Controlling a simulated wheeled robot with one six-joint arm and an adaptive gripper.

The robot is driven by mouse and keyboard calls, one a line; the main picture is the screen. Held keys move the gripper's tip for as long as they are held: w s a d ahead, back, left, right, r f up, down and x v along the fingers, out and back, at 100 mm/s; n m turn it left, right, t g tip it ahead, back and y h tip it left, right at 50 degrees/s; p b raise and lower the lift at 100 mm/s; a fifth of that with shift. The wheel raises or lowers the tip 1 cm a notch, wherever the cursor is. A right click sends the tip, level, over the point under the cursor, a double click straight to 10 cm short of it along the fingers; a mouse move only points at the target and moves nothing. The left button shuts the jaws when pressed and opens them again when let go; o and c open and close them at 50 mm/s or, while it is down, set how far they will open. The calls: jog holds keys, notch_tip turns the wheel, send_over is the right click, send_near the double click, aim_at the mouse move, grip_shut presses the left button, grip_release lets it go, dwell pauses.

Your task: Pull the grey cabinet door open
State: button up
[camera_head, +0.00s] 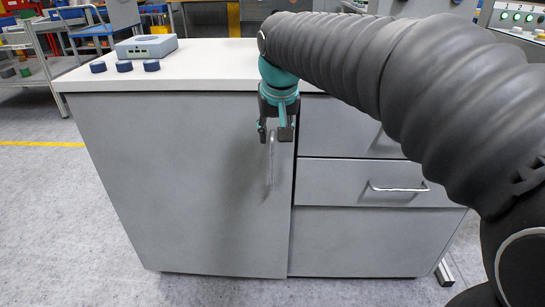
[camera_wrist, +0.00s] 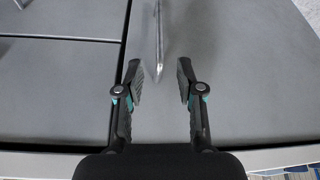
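The grey cabinet door (camera_head: 170,190) fills the left half of the cabinet front and looks closed, flush with the drawers. Its vertical metal handle (camera_head: 271,165) is near the door's right edge. My gripper (camera_head: 275,137) hangs in front of the upper end of the handle. In the wrist view, the two fingers of my gripper (camera_wrist: 159,82) are spread apart, and the handle (camera_wrist: 158,40) shows between and beyond the fingertips, with its end close to them. The fingers do not appear to touch the handle. The door (camera_wrist: 230,60) lies behind them.
Drawers with a horizontal handle (camera_head: 398,188) are right of the door. The white countertop (camera_head: 215,65) holds a grey device (camera_head: 147,47) and several dark blue knobs (camera_head: 124,66). A cart (camera_head: 40,65) stands at the back left. Floor left of the cabinet (camera_head: 50,220) is clear.

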aim_at(272, 159)
jog(key=x, duration=1.2)
jog(key=shift+f+b, duration=0.2)
jog(key=shift+b, duration=0.15)
grip_shut()
